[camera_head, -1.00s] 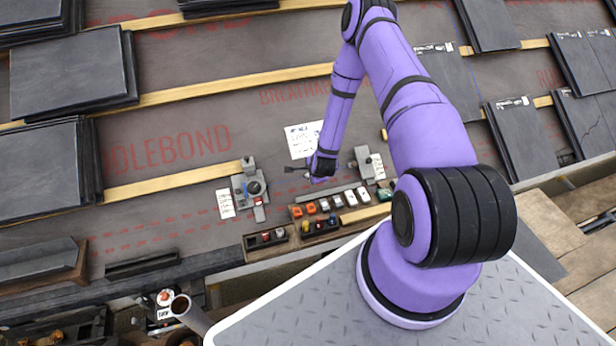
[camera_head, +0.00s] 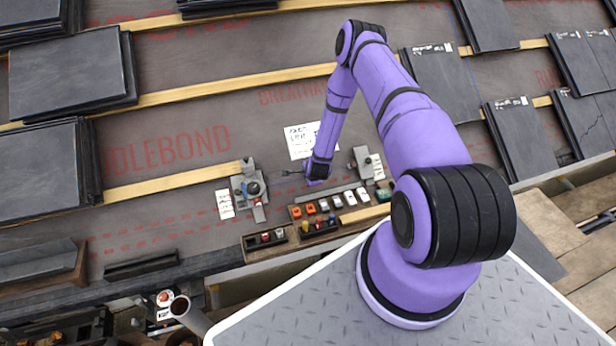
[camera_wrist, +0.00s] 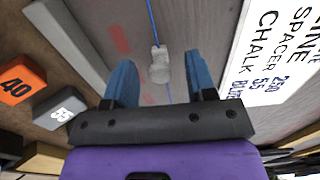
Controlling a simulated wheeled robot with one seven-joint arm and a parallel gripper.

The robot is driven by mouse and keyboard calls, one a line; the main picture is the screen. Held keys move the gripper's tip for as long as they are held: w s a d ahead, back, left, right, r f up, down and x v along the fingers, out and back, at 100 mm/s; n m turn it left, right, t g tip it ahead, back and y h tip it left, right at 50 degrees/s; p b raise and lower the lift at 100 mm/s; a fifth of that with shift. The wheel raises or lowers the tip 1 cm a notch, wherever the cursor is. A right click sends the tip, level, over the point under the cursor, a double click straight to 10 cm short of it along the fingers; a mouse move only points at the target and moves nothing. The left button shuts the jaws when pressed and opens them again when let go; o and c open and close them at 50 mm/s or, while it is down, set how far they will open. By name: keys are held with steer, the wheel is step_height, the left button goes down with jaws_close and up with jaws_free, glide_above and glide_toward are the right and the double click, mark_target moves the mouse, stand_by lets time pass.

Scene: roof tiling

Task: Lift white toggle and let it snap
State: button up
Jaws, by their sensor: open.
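The white toggle (camera_wrist: 160,64) hangs on a thin blue line (camera_wrist: 153,22) in the wrist view, over the dark membrane. It looks pale grey-white and small. My gripper (camera_wrist: 159,60) is open, with one blue finger on each side of the toggle in that picture. I see a gap between the toggle and both fingers; whether they are at its height I cannot tell. In the head view my gripper (camera_head: 288,172) points left, low over the membrane between two grey fixtures, a left one (camera_head: 249,190) and a right one (camera_head: 363,160). The toggle cannot be made out there.
An orange block marked 40 (camera_wrist: 20,82) and a grey block marked 55 (camera_wrist: 58,106) lie left in the wrist view. A printed sheet (camera_wrist: 268,50) lies right. A wooden tray (camera_head: 252,242) of small parts stands at the membrane's near edge. Slate stacks (camera_head: 75,72) stand left.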

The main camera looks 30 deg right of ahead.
steer(key=c, duration=0.8)
steer(key=shift+c, duration=0.2)
steer(key=shift+r, duration=0.1)
steer(key=shift+s+r, duration=0.2)
steer(key=shift+r, duration=0.05)
steer(key=shift+v, duration=1.6)
steer(key=o, duration=0.8)
steer(key=shift+a, duration=0.1)
steer(key=shift+o, duration=0.2)
steer(key=shift+s+r, duration=0.1)
steer(key=shift+r, duration=0.05)
